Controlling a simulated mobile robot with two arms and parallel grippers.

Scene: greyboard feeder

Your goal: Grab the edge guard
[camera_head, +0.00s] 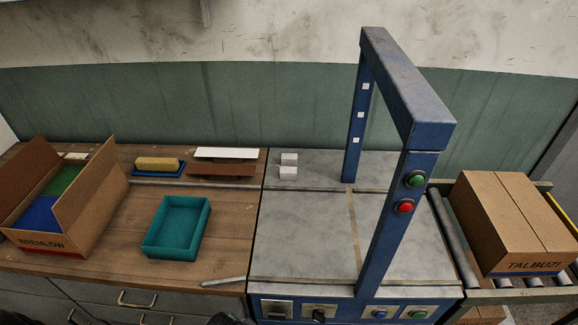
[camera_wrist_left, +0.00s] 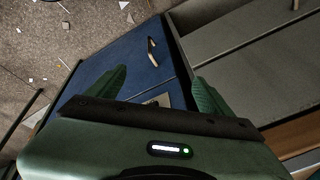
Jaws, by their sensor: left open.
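A thin pale grey strip (camera_head: 223,282), which looks like the edge guard, lies at the front edge of the wooden worktop, just left of the grey machine table. It is small here, so its exact shape is hard to tell. My left gripper (camera_wrist_left: 158,85) shows in the left wrist view with its two green fingers apart and nothing between them. It points down toward a blue cabinet front (camera_wrist_left: 125,62) and the floor. The strip cannot be made out in that view. My right gripper is not seen.
A teal tray (camera_head: 149,246) and an open carton (camera_head: 88,226) stand on the worktop. A blue frame (camera_head: 385,235) rises over the machine table. A closed carton (camera_head: 508,215) sits on rollers at right.

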